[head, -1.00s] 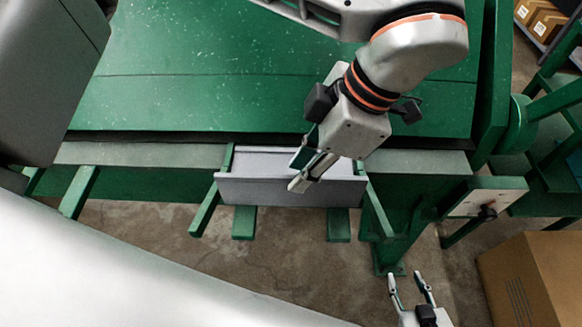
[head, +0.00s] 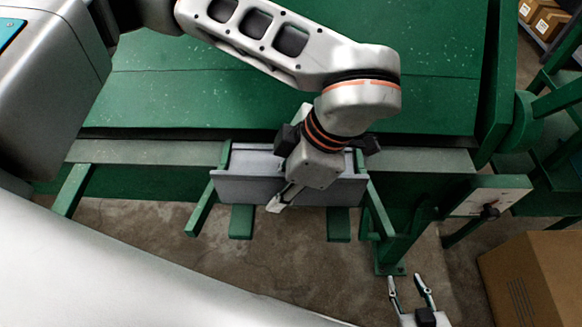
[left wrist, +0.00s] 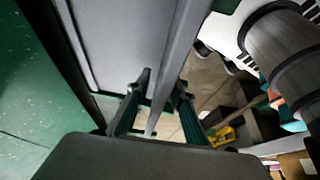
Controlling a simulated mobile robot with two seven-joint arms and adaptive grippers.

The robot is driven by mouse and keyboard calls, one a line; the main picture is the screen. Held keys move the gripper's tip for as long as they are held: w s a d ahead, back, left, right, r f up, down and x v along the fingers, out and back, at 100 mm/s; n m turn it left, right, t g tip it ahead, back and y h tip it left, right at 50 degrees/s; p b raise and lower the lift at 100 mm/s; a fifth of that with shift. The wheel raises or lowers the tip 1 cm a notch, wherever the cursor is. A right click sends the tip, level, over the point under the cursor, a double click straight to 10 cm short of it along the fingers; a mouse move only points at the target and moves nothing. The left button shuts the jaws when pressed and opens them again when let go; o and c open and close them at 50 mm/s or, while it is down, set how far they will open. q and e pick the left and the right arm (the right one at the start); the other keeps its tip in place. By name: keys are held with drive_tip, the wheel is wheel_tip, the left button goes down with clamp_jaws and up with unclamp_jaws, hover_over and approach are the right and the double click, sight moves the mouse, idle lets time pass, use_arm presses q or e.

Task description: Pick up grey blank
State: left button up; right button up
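The grey blank (head: 240,190) lies in a green bracket rack at the front of the green machine, with its long front face towards me. It also fills the upper part of the left wrist view (left wrist: 112,42). My left gripper (head: 284,195) is over the blank's front edge, right of its middle. In the left wrist view its fingers (left wrist: 164,88) stand apart on either side of the blank's upright edge, with gaps visible. The wrist hides part of the blank in the head view. My right gripper (head: 408,286) is low at the bottom right, open and empty.
The green machine bed (head: 420,105) spans the back. Green rack arms (head: 201,210) stick out beside and below the blank. A cardboard box (head: 535,280) stands at the lower right. The concrete floor (head: 150,240) in front is clear.

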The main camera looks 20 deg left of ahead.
use_arm(q)
clamp_jaws()
drive_tip(key=shift+r, duration=0.2)
